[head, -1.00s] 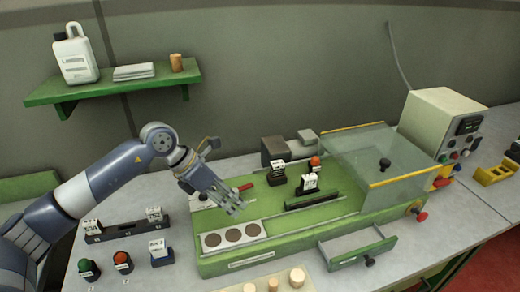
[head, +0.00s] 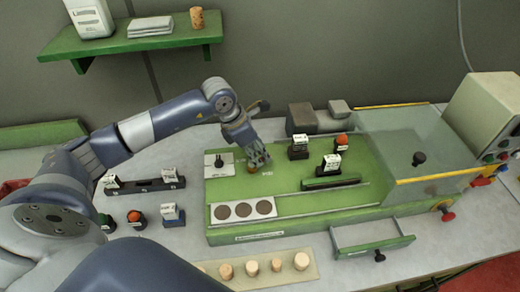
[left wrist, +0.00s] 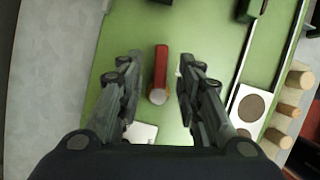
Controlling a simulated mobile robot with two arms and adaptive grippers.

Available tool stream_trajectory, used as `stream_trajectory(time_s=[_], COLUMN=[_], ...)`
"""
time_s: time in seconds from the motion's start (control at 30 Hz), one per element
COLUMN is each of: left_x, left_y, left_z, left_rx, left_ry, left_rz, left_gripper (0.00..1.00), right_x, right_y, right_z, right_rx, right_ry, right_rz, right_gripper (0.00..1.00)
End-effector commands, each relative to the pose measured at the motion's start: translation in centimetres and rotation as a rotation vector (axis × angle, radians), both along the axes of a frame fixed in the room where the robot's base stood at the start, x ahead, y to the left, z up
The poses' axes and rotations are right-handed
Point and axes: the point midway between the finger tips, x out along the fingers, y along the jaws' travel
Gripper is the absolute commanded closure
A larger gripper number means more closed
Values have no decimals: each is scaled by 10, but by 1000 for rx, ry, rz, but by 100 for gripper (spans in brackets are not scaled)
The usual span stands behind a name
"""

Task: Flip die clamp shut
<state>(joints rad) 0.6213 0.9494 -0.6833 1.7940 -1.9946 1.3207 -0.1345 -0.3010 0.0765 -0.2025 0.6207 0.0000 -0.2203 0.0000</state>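The die clamp shows in the left wrist view as a red lever (left wrist: 161,66) with a grey round end, over the green machine bed (left wrist: 215,25). In the head view my left gripper (head: 257,165) is low over the left part of the green bed (head: 290,177) and mostly hides the clamp. The left wrist view shows my left gripper (left wrist: 160,85) open, with one finger on each side of the red lever. Gaps show between lever and fingers, so it is not gripped. I do not see my right gripper.
A pale plate with a black knob (head: 218,160) is left of the gripper. A panel with three brown discs (head: 243,210) lies in front. Tagged black blocks (head: 329,167) and a clear guard (head: 410,140) stand to the right. Corks (head: 252,267) line the front.

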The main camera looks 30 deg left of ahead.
Motion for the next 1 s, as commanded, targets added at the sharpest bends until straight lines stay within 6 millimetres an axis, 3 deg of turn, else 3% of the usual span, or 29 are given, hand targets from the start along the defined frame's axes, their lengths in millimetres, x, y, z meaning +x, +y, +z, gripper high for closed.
stream_trajectory(time_s=[0.17, 0.47, 0.6, 0.83, 1.0], left_x=[4, 5, 5, 5, 4], left_y=[-4, -4, -4, -4, -5], left_z=[-12, -15, -15, -15, -20], left_rx=[0, 0, 0, 0, 2], left_ry=[0, -1, -1, -2, -2], left_rz=[1, 0, 0, -3, -71], left_gripper=[67, 67, 98, 100, 100], right_x=[18, 0, -8, -5, 0], right_y=[1, -3, -5, -6, -6], right_z=[7, 5, 5, 3, -14], right_rx=[2, -3, -7, -8, -7], right_ry=[-27, 0, 13, 8, -1], right_rz=[0, -2, -3, -2, -2], right_gripper=[60, 60, 60, 60, 60])
